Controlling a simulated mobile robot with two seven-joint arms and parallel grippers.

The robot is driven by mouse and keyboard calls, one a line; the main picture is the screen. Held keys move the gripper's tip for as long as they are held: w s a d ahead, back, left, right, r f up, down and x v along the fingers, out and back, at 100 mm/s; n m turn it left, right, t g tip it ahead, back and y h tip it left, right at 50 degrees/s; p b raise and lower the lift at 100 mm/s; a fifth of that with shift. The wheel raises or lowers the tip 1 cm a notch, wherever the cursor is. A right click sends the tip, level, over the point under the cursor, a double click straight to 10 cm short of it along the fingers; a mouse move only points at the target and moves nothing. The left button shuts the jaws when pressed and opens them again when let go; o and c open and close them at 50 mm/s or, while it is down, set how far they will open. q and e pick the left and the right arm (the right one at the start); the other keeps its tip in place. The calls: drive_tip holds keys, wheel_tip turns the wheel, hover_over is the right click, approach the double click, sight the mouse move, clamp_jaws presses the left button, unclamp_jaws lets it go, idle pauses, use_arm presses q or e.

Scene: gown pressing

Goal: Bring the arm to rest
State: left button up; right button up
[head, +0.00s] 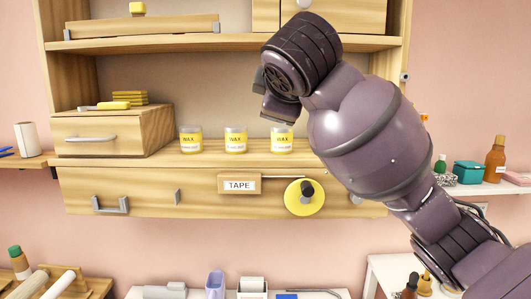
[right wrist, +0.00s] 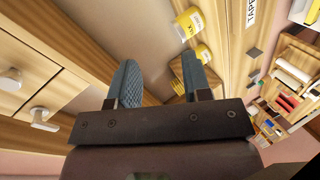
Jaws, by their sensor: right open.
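My right arm (head: 365,140) reaches up from the lower right of the head view, in front of the wooden shelf unit. Its wrist covers most of the right gripper in that view. In the right wrist view the two fingers of my right gripper (right wrist: 160,85) stand apart, with nothing held between them. My left gripper is not in view.
Three yellow-labelled wax jars (head: 235,139) stand on the shelf (head: 150,160), left of and below my right wrist. A small drawer box (head: 105,134) stands further left. A yellow tape roll (head: 304,198) hangs on the drawer front below. A side shelf with bottles (head: 494,158) is at right.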

drive_tip(key=s+d+f+m+g, duration=0.2)
drive_tip(key=d+f, duration=0.2)
drive_tip(key=f, duration=0.8)
drive_tip(key=s+d+f+m+g, duration=0.1)
drive_tip(key=s+d+f+m, duration=0.3)
drive_tip(key=f, duration=0.8)
drive_tip(key=s+d+f+m+g, duration=0.15)
drive_tip(key=d+f, duration=0.35)
drive_tip(key=f, duration=0.7)
drive_tip(key=s+d+f+m+g+h, duration=0.1)
drive_tip(key=s+d+f+m+g, duration=0.2)
drive_tip(key=s+f, duration=0.45)
drive_tip(key=s+d+f+m+g, duration=0.15)
drive_tip(key=s+d+f, duration=0.35)
drive_tip(key=s, duration=0.5)
drive_tip(key=s+d+f+m+g+h, duration=0.1)
drive_tip(key=s+d+f+m, duration=0.25)
drive_tip(key=s+f, duration=0.4)
drive_tip(key=w+f+n+t, duration=0.1)
drive_tip(key=w+f+t, duration=0.5)
drive_tip(key=f+t, duration=0.2)
drive_tip(key=shift+w+d+y, duration=0.2)
drive_tip(key=shift+d+y, duration=0.1)
drive_tip(key=shift+f, duration=0.1)
